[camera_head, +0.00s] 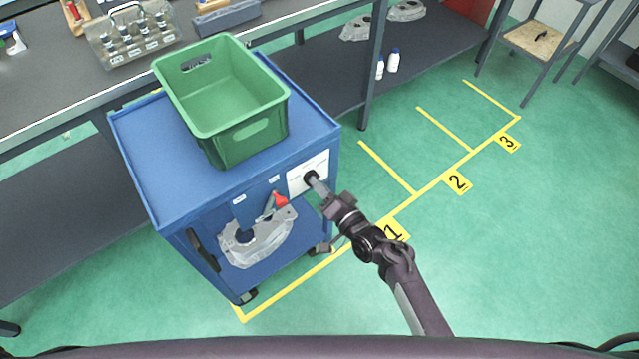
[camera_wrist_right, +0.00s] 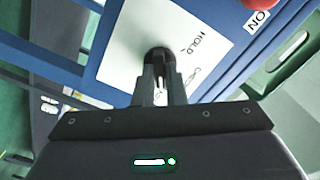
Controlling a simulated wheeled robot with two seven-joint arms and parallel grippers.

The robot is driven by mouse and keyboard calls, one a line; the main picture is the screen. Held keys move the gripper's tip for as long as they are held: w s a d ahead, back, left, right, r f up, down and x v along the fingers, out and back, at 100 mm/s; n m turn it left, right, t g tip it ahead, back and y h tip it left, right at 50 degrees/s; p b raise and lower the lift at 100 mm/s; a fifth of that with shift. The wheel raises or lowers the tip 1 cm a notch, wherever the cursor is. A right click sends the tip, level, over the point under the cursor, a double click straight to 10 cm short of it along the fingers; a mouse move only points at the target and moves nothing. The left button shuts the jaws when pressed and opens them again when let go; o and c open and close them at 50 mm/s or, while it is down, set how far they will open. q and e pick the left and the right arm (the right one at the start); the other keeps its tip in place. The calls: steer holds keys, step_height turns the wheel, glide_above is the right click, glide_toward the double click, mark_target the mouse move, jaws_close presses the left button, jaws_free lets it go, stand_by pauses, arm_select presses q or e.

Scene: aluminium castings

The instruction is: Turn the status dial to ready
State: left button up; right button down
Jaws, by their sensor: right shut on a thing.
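The status dial (camera_head: 310,177) is a dark round knob on a white panel (camera_head: 296,184) on the front of the blue cart (camera_head: 190,187). My right gripper (camera_head: 317,184) reaches it from the lower right and is shut on the dial. In the right wrist view, the fingers (camera_wrist_right: 161,85) close around the dark dial (camera_wrist_right: 160,56), and the white panel (camera_wrist_right: 125,62) shows the word HOLD beside it. Other lettering is partly hidden by the fingers. My left gripper is not in view.
A green crate (camera_head: 232,149) stands on the cart. A red handle (camera_head: 279,199) sits left of the panel, above a grey casting (camera_head: 258,240) on the lower shelf. A workbench (camera_head: 60,90) runs behind.

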steer(key=shift+f+m, duration=0.1)
steer(key=shift+m, duration=0.5)
steer(key=c, duration=1.5)
jaws_free()
steer(key=v, duration=0.8)
steer(key=shift+p, duration=0.3)
